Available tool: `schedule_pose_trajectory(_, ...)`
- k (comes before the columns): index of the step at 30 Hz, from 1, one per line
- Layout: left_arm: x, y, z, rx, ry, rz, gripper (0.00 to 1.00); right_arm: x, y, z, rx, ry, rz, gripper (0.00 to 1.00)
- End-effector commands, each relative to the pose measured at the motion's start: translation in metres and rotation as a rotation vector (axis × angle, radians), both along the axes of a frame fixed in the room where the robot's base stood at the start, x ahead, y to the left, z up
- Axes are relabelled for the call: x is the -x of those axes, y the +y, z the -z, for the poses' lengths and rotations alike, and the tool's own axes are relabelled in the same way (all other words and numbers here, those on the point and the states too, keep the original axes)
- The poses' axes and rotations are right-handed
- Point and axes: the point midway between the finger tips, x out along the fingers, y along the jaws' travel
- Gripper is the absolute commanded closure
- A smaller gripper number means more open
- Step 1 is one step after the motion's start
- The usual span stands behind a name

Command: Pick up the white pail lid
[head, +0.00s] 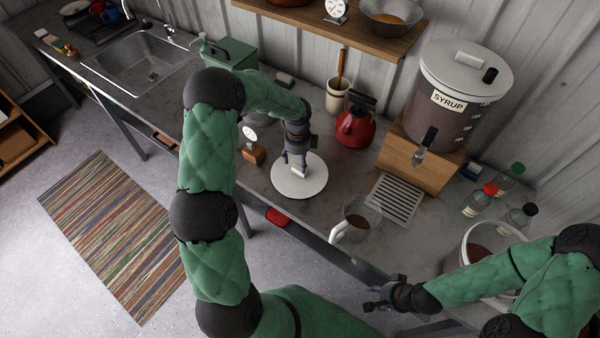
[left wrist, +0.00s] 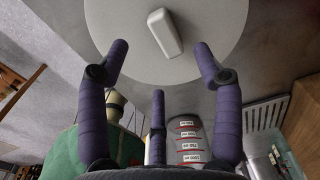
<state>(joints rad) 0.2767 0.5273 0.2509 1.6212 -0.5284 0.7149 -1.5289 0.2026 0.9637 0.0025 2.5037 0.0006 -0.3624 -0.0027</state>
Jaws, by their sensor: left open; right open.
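The white pail lid (head: 305,187) is a round disc lying flat on the grey counter, with a short white bar handle on top. It fills the upper part of the left wrist view (left wrist: 110,22), where its handle (left wrist: 165,32) runs slightly aslant. My left gripper (head: 292,163) is right above the lid, pointing down at the handle. In the left wrist view its three purple fingers (left wrist: 160,62) are spread and hold nothing; the handle shows beyond their tips. My right gripper (head: 374,301) is open and empty, off the counter's front edge at the lower right.
A small wooden-based dial (head: 252,150) stands left of the lid, and a red kettle (head: 355,127) behind it. A jug of brown liquid (head: 358,222) and a drip grate (head: 394,199) lie to the right. An open white pail (head: 470,240) is near my right arm.

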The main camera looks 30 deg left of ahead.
Motion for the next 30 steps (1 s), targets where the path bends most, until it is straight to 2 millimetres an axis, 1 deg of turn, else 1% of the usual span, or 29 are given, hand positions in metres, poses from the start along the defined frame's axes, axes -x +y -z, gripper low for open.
schedule_pose_trajectory(1, 0.0, 0.0, 0.008, 0.001, 0.003, 0.0, 0.34, 0.0, 0.0, 0.001, 0.0, 0.0, 0.0, 0.58)
schedule_pose_trajectory(8, 0.0, 0.0, 0.028, 0.001, 0.002, -0.001, 0.34, 0.0, 0.0, 0.0, 0.0, -0.001, 0.0, 0.58)
schedule_pose_trajectory(15, -0.001, 0.0, 0.06, 0.001, 0.001, 0.0, 0.34, 0.0, 0.0, 0.0, 0.0, 0.0, 0.0, 0.58)
schedule_pose_trajectory(19, -0.001, 0.0, 0.068, 0.0, 0.0, -0.002, 0.34, 0.0, 0.0, 0.001, 0.0, -0.001, 0.0, 0.58)
schedule_pose_trajectory(26, -0.002, 0.0, 0.068, 0.0, -0.001, -0.002, 0.34, 0.0, 0.0, 0.0, 0.0, -0.001, 0.0, 0.58)
schedule_pose_trajectory(27, -0.002, 0.0, 0.068, 0.0, -0.001, -0.002, 0.45, 0.0, 0.0, 0.0, 0.0, -0.001, 0.0, 0.58)
schedule_pose_trajectory(29, -0.002, 0.0, 0.068, 0.0, -0.001, -0.001, 0.62, 0.0, 0.0, 0.0, 0.0, -0.001, 0.0, 0.58)
schedule_pose_trajectory(30, -0.002, 0.0, 0.068, 0.0, -0.001, -0.001, 0.73, 0.0, 0.0, 0.0, 0.0, -0.001, 0.0, 0.58)
